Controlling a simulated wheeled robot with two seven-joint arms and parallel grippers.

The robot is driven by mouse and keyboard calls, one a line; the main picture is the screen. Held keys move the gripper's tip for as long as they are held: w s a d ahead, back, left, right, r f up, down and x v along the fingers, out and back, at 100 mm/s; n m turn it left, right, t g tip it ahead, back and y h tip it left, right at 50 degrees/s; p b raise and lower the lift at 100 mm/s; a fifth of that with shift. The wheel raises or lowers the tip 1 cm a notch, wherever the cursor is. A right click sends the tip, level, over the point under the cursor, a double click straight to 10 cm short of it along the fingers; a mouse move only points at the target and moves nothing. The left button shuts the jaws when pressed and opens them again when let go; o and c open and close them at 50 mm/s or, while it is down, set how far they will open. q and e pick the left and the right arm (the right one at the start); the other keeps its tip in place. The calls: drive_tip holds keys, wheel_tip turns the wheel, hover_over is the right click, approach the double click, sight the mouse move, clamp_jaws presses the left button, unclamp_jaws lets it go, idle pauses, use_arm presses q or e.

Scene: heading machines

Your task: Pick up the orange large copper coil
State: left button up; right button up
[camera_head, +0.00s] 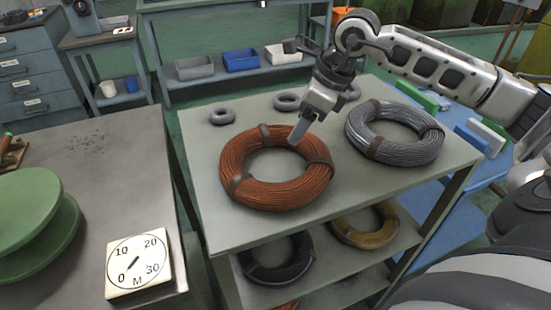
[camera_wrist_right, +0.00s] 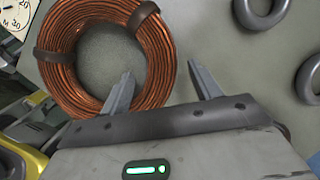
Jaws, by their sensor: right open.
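The orange large copper coil (camera_head: 247,188) lies flat on the grey table top, with dark bands around its ring. My right gripper (camera_head: 301,130) is open over the coil's far right side, fingers pointing down. In the right wrist view the coil (camera_wrist_right: 65,75) fills the upper left. Between the open fingertips (camera_wrist_right: 160,69) a stretch of its ring shows, one tip by the inner edge and the other outside the ring. Nothing is held. I cannot tell how far the tips are above or beside the wire. My left gripper is not in view.
A grey coil (camera_head: 385,145) lies to the right on the same table top (camera_head: 215,165). Small grey rings (camera_head: 222,116) lie along the far edge. Black (camera_head: 268,277) and yellow (camera_head: 362,238) coils lie on the shelf below. A dial (camera_head: 138,264) stands on the left bench.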

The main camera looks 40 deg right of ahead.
drive_tip(key=shift+x, duration=1.95)
drive_tip(key=shift+w+a+r, duration=0.1)
clamp_jaws()
drive_tip(key=shift+r, duration=0.1)
drive_tip(key=shift+r, duration=0.1)
